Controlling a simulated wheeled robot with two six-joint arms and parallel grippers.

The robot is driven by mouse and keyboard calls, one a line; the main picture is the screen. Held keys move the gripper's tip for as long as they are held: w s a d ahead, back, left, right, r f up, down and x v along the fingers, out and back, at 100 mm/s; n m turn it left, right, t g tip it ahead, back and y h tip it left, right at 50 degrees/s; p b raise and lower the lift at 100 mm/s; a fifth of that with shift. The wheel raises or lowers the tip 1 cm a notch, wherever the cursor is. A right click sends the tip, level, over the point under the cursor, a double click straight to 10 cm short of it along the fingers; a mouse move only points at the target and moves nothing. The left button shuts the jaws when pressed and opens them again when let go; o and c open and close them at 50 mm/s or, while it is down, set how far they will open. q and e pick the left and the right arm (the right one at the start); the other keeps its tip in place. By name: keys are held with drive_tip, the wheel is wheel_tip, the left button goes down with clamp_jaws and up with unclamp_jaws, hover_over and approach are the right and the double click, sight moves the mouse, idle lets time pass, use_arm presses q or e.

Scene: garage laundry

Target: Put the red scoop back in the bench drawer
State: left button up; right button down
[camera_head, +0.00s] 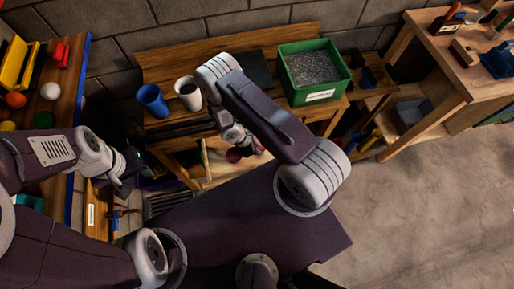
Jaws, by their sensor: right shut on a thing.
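The wooden bench (160,60) stands against the block wall. Below its top, pale wooden drawer parts (220,171) show, and the drawer looks pulled out. My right gripper (243,152) is low in front of the bench, at these drawer parts, and is shut on the red scoop (234,155). Only a small red part of the scoop shows; my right arm and gripper hide the rest. I cannot tell whether the scoop touches the drawer. My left gripper (130,169) is to the left of the drawer; its fingers are too dark and small to read.
On the bench stand a blue cup (152,100), a white cup (188,93) and a green bin (286,74) of grey granules. A table with coloured balls and blocks (49,91) is at left. A wooden workbench (411,20) is at right. The floor (410,215) at right is clear.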

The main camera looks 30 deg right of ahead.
drive_tip(key=c, duration=1.3)
unclamp_jaws()
